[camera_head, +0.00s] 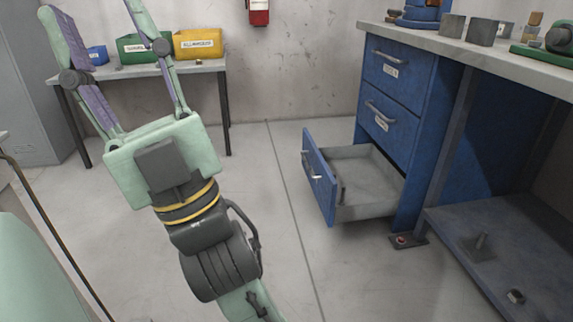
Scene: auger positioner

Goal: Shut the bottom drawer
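The bottom drawer (318,178) of the blue cabinet is pulled well out to the left. Its grey inside (372,178) shows and looks empty. Its handle (310,166) is on the blue front panel, facing left. My gripper (105,15) is raised at the upper left, in front of the back table, with its two fingers spread wide apart. The fingertips reach the top of the picture, and one may be cut off. The gripper holds nothing visible and is well apart from the drawer.
The two upper drawers (391,108) are shut. The cabinet sits under a workbench (470,50) with a lower shelf (510,245) at right. A back table (140,72) carries blue, green and yellow bins. Bare floor (270,190) lies between my arm and the drawer.

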